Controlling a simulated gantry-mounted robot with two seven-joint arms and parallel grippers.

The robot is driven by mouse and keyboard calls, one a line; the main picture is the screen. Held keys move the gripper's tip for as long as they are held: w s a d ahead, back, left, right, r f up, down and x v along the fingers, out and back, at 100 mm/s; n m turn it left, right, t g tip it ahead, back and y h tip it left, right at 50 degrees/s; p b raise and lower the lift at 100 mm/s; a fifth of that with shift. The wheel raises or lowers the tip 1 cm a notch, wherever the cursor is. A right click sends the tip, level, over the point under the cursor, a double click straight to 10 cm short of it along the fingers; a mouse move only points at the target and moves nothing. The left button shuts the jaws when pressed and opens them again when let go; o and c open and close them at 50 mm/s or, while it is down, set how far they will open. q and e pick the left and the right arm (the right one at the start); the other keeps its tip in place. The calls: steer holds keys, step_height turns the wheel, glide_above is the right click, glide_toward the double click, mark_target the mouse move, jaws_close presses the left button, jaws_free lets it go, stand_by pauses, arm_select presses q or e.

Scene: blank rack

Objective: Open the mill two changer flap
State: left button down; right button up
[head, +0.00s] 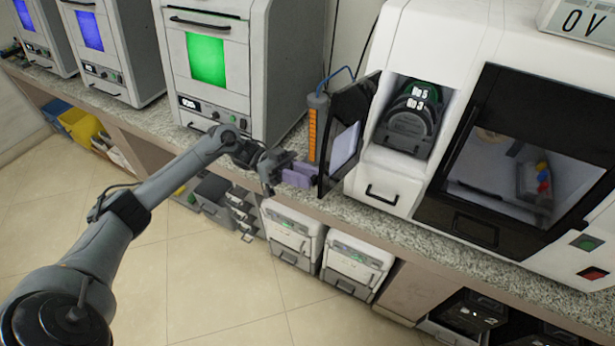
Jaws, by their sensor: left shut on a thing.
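The changer flap (340,150) is a dark panel with a pale inner pane, on the left side of the white mill (440,30). It stands swung out to the left, so the changer opening behind it is uncovered. Dark blank holders (410,118) marked with numbers show inside the opening. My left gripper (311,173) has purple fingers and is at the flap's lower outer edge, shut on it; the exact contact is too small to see. My right gripper is out of view.
A drawer with a black handle (382,194) sits below the opening. An orange-marked column (317,125) stands just behind the flap. Grey furnaces (215,65) line the counter to the left. The granite counter edge (390,228) runs below the mill. The floor in front is clear.

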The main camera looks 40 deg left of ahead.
arm_select(q)
steer(key=shift+d+r, duration=0.1)
steer(key=c, duration=0.9)
jaws_free()
steer(key=shift+b+v, duration=3.1)
steer(key=shift+v, duration=2.35)
